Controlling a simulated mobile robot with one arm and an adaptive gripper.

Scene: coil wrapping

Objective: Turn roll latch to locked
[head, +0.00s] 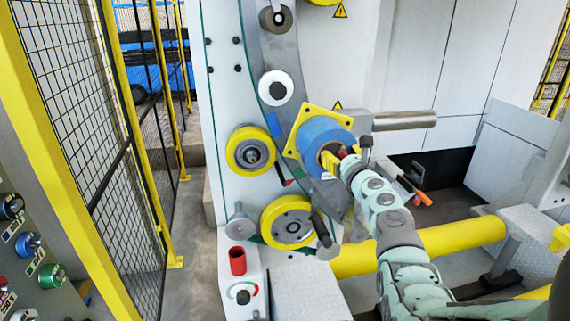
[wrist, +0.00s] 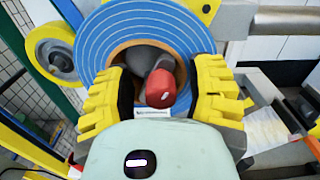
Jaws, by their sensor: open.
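The roll (wrist: 120,35) is a blue disc with thin pale rings, and it fills the upper middle of the wrist view. In the head view the blue roll (head: 318,133) sits against a yellow plate on the machine. The roll latch (wrist: 162,85) is a red-tipped knob on a dark grey stem at the roll's brown core. My gripper (wrist: 160,98) has yellow ribbed fingers, spread open on either side of the latch. A gap shows between each finger and the latch. In the head view my gripper (head: 338,160) is at the roll's front and partly hides the latch.
Yellow-rimmed rollers (head: 250,150) stand left of the roll on the white machine panel. A grey bar (head: 403,120) juts out to its right. A yellow pipe (head: 465,236) runs below my arm. A mesh fence (head: 85,110) and a button panel (head: 25,240) stand at the left.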

